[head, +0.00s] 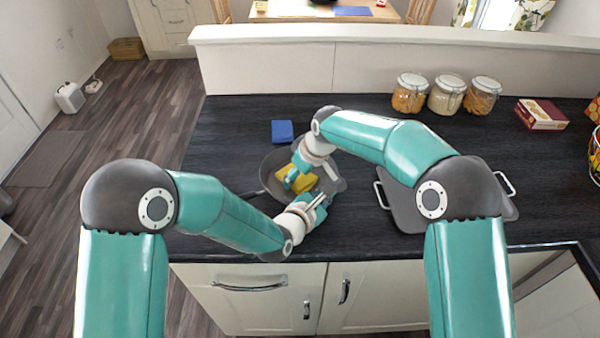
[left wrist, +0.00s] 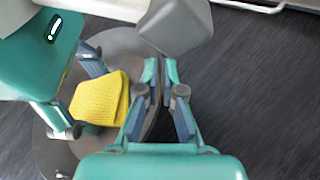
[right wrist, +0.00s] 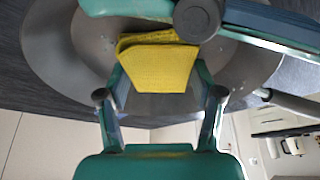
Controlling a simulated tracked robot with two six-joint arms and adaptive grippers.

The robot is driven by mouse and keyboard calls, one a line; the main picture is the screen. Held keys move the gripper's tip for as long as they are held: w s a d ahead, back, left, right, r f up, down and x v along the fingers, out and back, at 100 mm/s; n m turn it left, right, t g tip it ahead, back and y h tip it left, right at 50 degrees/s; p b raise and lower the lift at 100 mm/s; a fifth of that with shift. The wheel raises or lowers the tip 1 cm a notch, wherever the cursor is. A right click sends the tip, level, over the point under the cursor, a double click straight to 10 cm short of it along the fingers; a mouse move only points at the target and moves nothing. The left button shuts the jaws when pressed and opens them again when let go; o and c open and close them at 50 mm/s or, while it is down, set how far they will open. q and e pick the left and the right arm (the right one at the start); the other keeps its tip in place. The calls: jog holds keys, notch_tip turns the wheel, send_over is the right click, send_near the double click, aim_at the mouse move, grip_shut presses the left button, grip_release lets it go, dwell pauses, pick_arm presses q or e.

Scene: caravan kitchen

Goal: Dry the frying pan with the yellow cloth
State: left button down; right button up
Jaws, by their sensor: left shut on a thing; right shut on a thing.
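The dark grey frying pan (head: 272,163) lies on the black counter, partly hidden by my grippers. It also shows in the left wrist view (left wrist: 110,42), where its rim runs beside my left fingers. The folded yellow cloth (head: 303,183) is over the pan's inside. My right gripper (head: 291,180) is shut on the cloth, which hangs between its fingers in the right wrist view (right wrist: 158,68). Whether the cloth touches the pan cannot be told.
A blue folded cloth or sponge (head: 282,131) lies behind the pan. A grey tray (head: 402,208) with light handles is to the right, partly behind my right arm. Several lidded jars (head: 446,95) and a red box (head: 540,114) stand along the back. The left counter is clear.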

aim_at(311, 177)
jog(key=shift+s+a, duration=0.7)
jog(key=shift+a, duration=0.25)
jog(key=shift+s+d, duration=0.3)
jog(key=shift+d, duration=0.35)
jog(key=shift+s+d, duration=0.3)
jog(key=shift+d, duration=0.3)
jog(key=shift+w+d, duration=0.45)
jog(key=shift+d, duration=0.2)
jog(key=shift+w+d, duration=0.45)
jog(key=shift+d, duration=0.15)
jog(key=shift+w+a+f, duration=0.15)
jog(key=shift+w, duration=1.1)
jog(key=shift+w+a, duration=0.35)
jog(key=shift+a, duration=0.35)
jog(key=shift+w+a, duration=0.3)
jog(key=shift+a, duration=0.35)
jog(key=shift+s+a, duration=0.8)
jog(key=shift+a, duration=0.35)
jog(key=shift+s+d, duration=0.15)
jog(key=shift+s, duration=1.25)
jog(key=shift+s+d, duration=0.3)
jog(key=shift+d, duration=0.35)
jog(key=shift+s+d, duration=0.3)
jog(key=shift+d, duration=0.3)
jog(key=shift+w+d, duration=0.45)
jog(key=shift+d, duration=0.2)
jog(key=shift+w+d, duration=0.45)
jog(key=shift+d, duration=0.15)
jog(key=shift+w+a, duration=0.2)
jog(key=shift+w, duration=1.1)
